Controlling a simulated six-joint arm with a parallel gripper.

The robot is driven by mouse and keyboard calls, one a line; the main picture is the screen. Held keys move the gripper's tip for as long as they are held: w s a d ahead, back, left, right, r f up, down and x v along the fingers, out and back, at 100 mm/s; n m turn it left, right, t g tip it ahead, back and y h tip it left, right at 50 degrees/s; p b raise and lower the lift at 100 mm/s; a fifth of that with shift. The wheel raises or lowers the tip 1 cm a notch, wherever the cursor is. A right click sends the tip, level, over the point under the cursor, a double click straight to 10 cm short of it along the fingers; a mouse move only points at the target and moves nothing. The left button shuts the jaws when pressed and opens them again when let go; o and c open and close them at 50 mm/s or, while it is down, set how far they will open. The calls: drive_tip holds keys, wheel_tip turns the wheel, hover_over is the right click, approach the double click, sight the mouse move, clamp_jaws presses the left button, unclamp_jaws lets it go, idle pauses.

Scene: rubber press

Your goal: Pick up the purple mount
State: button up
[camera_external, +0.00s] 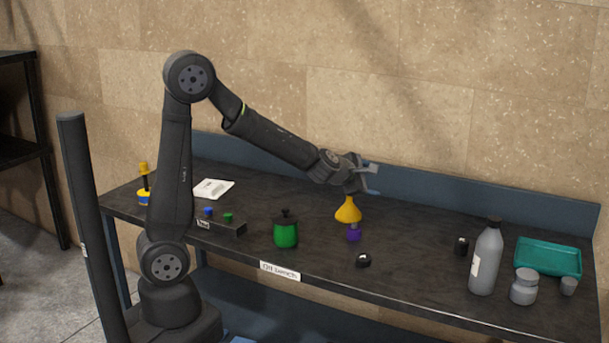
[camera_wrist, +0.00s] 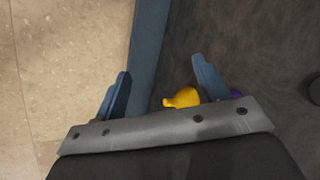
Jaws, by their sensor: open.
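In the wrist view only a sliver of the purple mount (camera_wrist: 236,94) shows past the right finger and the gripper's front plate. The yellow piece (camera_wrist: 183,98) shows between the fingers there, partly hidden by the plate. My gripper (camera_external: 371,180) is open and empty, above and slightly right of the yellow piece in the external view. I cannot tell whether the yellow piece touches the mount.
A green pot (camera_external: 286,231) stands left of the mount, and a small black item (camera_external: 363,260) lies in front. A grey bottle (camera_external: 486,260), a grey jar (camera_external: 524,287) and a teal tray (camera_external: 548,258) are at the right. A blue back rail (camera_external: 440,196) edges the bench.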

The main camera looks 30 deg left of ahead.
drive_tip(key=n+g, duration=0.3)
drive_tip(key=g, duration=0.7)
approach(353, 223)
drive_tip(key=shift+y, duration=0.3)
drive_tip(key=x, duration=0.5)
drive_tip(key=shift+s+d, duration=0.25)
drive_tip(key=shift+x, duration=3.1)
drive_tip(key=shift+w+d+r, duration=0.1)
drive_tip(key=shift+w, duration=0.1)
drive_tip(key=shift+c, duration=0.2)
drive_tip(key=c, duration=1.1)
